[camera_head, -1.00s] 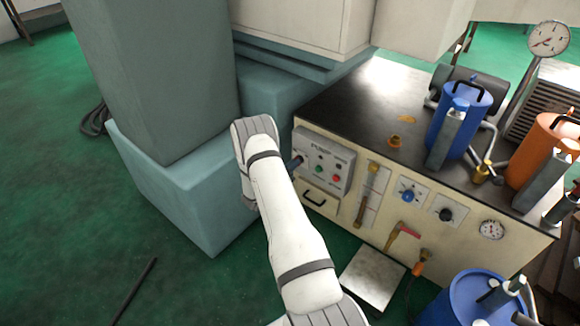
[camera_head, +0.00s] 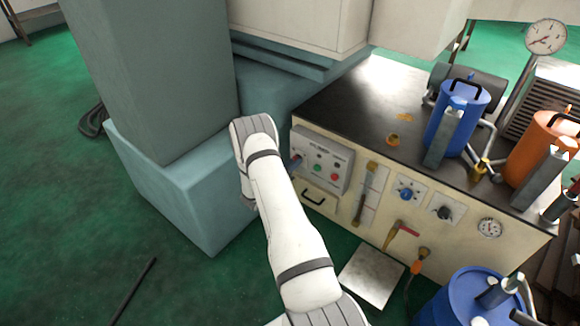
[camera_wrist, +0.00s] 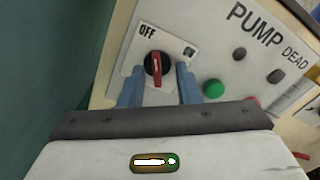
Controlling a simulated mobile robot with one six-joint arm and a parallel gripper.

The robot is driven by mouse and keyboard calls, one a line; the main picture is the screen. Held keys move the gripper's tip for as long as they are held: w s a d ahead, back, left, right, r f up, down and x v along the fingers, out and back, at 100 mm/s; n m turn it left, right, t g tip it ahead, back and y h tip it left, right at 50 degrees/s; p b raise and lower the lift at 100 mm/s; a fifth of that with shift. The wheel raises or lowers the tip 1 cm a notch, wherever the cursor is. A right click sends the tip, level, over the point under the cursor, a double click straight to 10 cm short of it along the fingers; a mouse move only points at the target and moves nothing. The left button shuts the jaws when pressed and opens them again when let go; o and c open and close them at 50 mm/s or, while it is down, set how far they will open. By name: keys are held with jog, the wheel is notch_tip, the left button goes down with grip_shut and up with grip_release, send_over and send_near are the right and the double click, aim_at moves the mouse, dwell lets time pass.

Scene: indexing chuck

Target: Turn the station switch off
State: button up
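The station switch (camera_wrist: 157,66) is a round black knob with a red bar handle on a white plate in the wrist view. The plate reads OFF at upper left and ON at right. The red bar stands nearly upright in the picture, its upper end between the two labels. My gripper (camera_wrist: 159,72) is open, with one blue finger on each side of the knob. I see gaps between the fingers and the red bar; whether they touch the knob's rim is unclear. In the head view my gripper (camera_head: 296,163) is at the left end of the control box, and the switch is hidden.
The pump control box (camera_head: 322,161) has green and red buttons close to the right of my gripper. A large grey-blue column base (camera_head: 185,195) stands close on the left. The cabinet top carries a blue canister (camera_head: 458,118) and an orange one (camera_head: 543,150).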

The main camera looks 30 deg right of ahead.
jog(key=p+v, duration=0.2)
jog(key=v, duration=0.5)
jog(key=shift+s+a, duration=0.15)
jog(key=shift+a, duration=0.25)
